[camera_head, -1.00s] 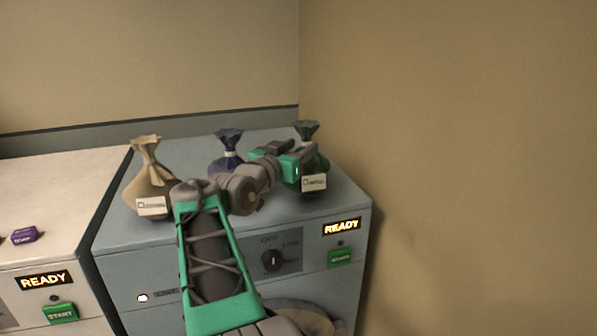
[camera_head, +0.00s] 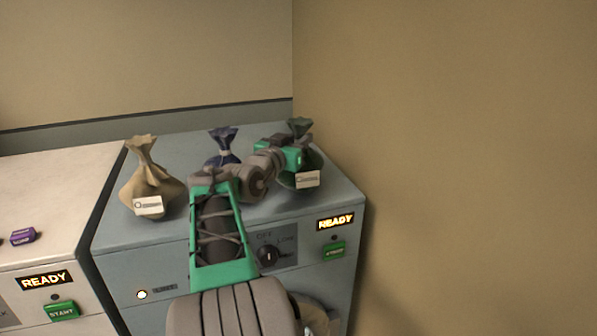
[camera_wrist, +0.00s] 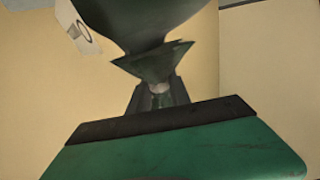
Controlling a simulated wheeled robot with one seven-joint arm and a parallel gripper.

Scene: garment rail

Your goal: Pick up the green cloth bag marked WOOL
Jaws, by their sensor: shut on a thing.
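The green cloth bag (camera_head: 300,125) is at the right of the blue-grey machine's top, beside two other bags. A pale tag (camera_head: 307,179) hangs at its front; its writing is too small to read. My gripper (camera_head: 299,153) is at the bag's neck and hides part of it. In the wrist view the dark green bag (camera_wrist: 140,22) fills the top middle, with its gathered neck between the fingers of my gripper (camera_wrist: 160,90). The gripper is shut on the bag. The bag looks upright, and I see no clear gap beneath it.
A beige bag (camera_head: 150,188) stands at the left of the blue-grey machine's top (camera_head: 185,150); a blue bag (camera_head: 223,139) stands at the back middle, partly behind my arm. The wall (camera_head: 440,150) is close on the right. A white machine (camera_head: 50,195) with a purple box (camera_head: 22,236) is left.

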